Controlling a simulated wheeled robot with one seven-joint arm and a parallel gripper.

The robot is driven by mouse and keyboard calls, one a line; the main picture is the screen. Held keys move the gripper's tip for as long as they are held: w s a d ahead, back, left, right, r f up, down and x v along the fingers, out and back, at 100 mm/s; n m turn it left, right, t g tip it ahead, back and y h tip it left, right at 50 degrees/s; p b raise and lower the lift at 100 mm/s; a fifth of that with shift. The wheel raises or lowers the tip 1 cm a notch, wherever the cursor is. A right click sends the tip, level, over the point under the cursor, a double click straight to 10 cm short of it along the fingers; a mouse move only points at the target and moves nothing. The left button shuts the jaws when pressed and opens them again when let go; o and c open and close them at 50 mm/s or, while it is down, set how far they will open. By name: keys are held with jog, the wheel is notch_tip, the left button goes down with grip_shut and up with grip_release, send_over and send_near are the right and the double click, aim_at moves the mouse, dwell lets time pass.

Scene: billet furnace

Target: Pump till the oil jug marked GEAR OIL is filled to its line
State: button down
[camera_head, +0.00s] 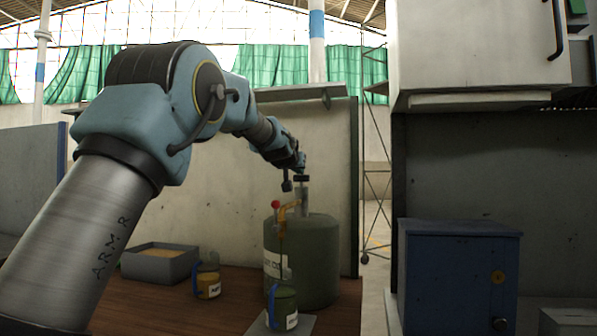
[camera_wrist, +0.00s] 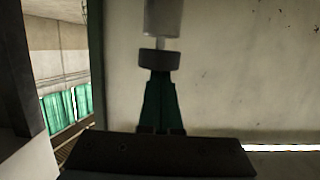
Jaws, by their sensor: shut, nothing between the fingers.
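A large green drum (camera_head: 318,262) stands on the brown bench with a hand pump on top. The pump has a grey barrel, an orange spout (camera_head: 287,211), a red ball (camera_head: 275,204) and a black knob (camera_head: 302,178). A green jug (camera_head: 284,309) with a blue handle and white label stands below the spout; its label and oil level are too small to read. My gripper (camera_head: 300,170) is shut and empty, directly above the knob. In the wrist view its green fingers (camera_wrist: 159,76) meet at the dark knob (camera_wrist: 160,58); contact is hard to tell.
A second jug (camera_head: 207,281) with amber contents stands left of the drum. Behind it is a grey tray (camera_head: 159,263) of tan material. A blue cabinet (camera_head: 459,280) stands right, below a pale wall cabinet (camera_head: 480,45). A pale panel (camera_head: 335,130) rises behind the drum.

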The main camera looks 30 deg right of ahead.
notch_tip(320, 180, up, 5)
jog(key=p, duration=0.4)
jog(key=f+b+v, duration=0.1)
jog(key=b+v, duration=0.3)
jog(key=v, duration=0.5)
jog(key=shift+s+a+b, duration=0.3)
jog(key=shift+s+a, duration=0.05)
jog(key=shift+r, duration=0.15)
notch_tip(320, 180, up, 6)
jog(key=shift+w+d+f+p, duration=0.1)
jog(key=shift+d+f+p, duration=0.1)
jog(key=shift+p, duration=0.45)
